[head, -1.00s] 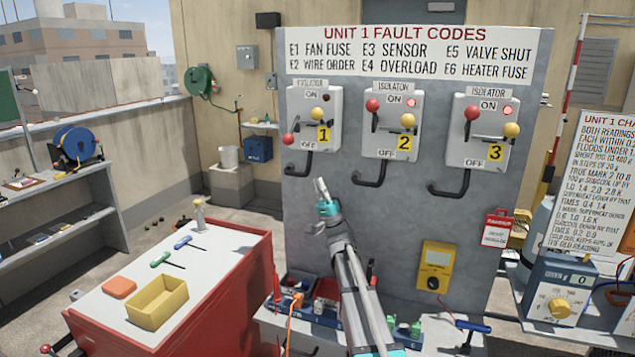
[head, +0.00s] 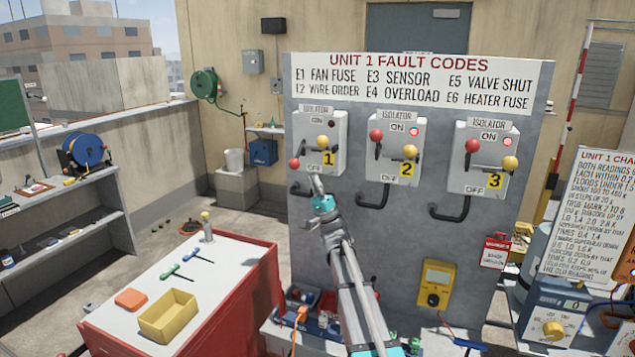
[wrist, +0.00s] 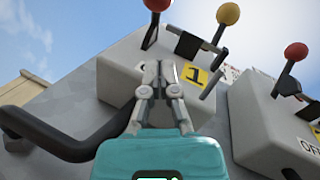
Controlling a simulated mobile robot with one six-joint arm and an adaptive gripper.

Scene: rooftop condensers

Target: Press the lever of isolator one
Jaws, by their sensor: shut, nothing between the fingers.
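Isolator one (head: 337,129) is a grey box with a yellow "1" label at the left of the panel, also in the wrist view (wrist: 122,84). Its red-knobbed lever (head: 294,163) sits low on the left, by OFF; its yellow knob (head: 327,142) is higher. In the wrist view the red knob (wrist: 157,4) is cut by the top edge and the yellow knob (wrist: 229,13) is right of it. Its lamp (head: 331,124) looks dark. My gripper (head: 314,178) is shut and empty, in front of the box's lower part, below both knobs. I cannot tell whether it touches.
Isolator two (head: 386,178) and isolator three (head: 466,184) stand to the right, red knobs up and lamps lit. A black bent conduit (wrist: 55,135) runs below isolator one, left of my gripper. A red workbench (head: 240,295) with a yellow tray (head: 168,317) stands at left.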

